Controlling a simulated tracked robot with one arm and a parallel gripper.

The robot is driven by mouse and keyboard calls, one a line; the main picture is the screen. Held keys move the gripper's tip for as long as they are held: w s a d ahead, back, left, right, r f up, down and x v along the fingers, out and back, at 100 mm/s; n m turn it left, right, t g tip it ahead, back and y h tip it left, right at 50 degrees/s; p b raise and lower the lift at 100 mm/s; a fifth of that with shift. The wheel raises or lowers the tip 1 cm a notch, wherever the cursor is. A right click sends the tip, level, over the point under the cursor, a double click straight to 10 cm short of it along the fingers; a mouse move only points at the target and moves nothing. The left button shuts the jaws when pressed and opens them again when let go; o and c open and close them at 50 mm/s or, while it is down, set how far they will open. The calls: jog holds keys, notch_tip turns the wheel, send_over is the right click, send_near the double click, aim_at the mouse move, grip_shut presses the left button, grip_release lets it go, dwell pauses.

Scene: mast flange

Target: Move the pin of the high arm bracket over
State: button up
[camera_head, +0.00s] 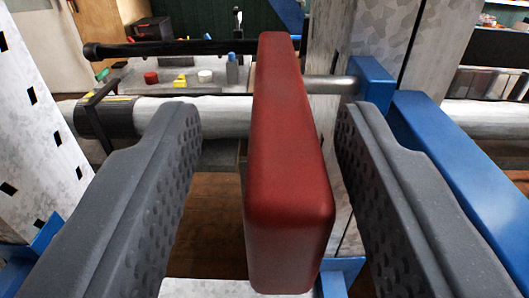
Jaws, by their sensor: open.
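A long red bar (285,150), seemingly the handle of the pin, stands in the middle of the view. A grey metal rod (333,86), likely the pin, runs from behind the bar to a blue bracket (372,84) on the right. Whether the rod joins the bar is hidden. My gripper (267,115) is open, with one dark grey finger on each side of the red bar. A clear gap shows on the left, and a narrower one on the right near the bar's lower part. I see no contact.
A thick pale pipe (215,118) crosses behind the bar. A dark horizontal rod (165,47) lies above it. A blue beam (460,170) slopes down at right, close to my right finger. A grey panel (190,78) behind carries small coloured items. A perforated pale post (35,130) stands left.

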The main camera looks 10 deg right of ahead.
jog(key=s+a+b, duration=0.1)
jog(key=s+b, duration=0.2)
jog(key=s, duration=1)
jog(key=shift+a, duration=0.3)
jog(key=shift+f, duration=0.15)
